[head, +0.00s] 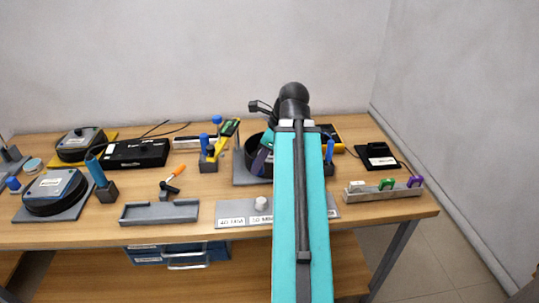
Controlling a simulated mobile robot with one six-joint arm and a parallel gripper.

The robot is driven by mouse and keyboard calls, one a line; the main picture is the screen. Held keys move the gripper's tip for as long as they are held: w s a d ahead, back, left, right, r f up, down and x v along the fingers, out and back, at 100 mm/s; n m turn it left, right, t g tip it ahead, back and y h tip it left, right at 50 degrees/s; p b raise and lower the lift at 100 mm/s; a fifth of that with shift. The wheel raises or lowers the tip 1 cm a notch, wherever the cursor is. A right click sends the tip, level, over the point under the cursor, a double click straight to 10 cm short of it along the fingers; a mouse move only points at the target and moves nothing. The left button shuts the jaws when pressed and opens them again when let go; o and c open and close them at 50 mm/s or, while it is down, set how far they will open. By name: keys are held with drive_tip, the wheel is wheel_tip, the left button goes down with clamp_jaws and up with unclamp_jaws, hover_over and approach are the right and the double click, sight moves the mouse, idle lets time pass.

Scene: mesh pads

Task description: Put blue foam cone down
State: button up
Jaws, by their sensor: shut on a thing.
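My arm (301,215) reaches forward over the bench, and its black wrist end (294,98) is above the back part of the table. A small black piece (259,107) sticks out to the left of the wrist. My gripper's jaws are hidden behind the arm, so what they hold does not show. I cannot make out a blue foam cone for certain. Small blue pieces show in other places, such as a blue knob (216,119) on a post and a blue upright piece (330,149) right of the arm.
A grey tray (159,213) and a labelled strip (236,220) lie in front. A rack with coloured clips (384,194) and a black device (377,156) are at right. Bare wood (222,183) shows left of the arm.

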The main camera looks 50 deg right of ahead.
drive_tip(key=shift+w+d+r+p, duration=0.1)
drive_tip(key=shift+w+r+p, duration=0.1)
drive_tip(key=shift+p, duration=0.7)
drive_tip(key=shift+w+d+p, duration=0.1)
drive_tip(key=shift+p, duration=0.3)
drive_tip(key=p, duration=0.1)
drive_tip(key=d+p, duration=0.1)
drive_tip(key=p, duration=0.1)
drive_tip(key=shift+w+f, duration=0.1)
drive_tip(key=shift+w, duration=0.1)
drive_tip(key=p, duration=0.3)
drive_tip(key=shift+w+d, duration=0.15)
drive_tip(key=shift+d, duration=0.2)
drive_tip(key=w+d+p, duration=0.1)
drive_tip(key=w+d, duration=0.1)
drive_tip(key=d, duration=0.2)
drive_tip(key=w+d+f+p, duration=0.1)
drive_tip(key=w+d, duration=0.1)
drive_tip(key=d, duration=0.2)
drive_tip(key=w+d+p, duration=0.1)
drive_tip(key=w+d, duration=0.1)
drive_tip(key=d, duration=0.1)
drive_tip(key=shift+d+f, duration=0.35)
drive_tip(key=shift+d, duration=0.15)
drive_tip(key=shift+f, duration=0.1)
drive_tip(key=shift+f+p, duration=1)
drive_tip(key=shift+f, duration=0.7)
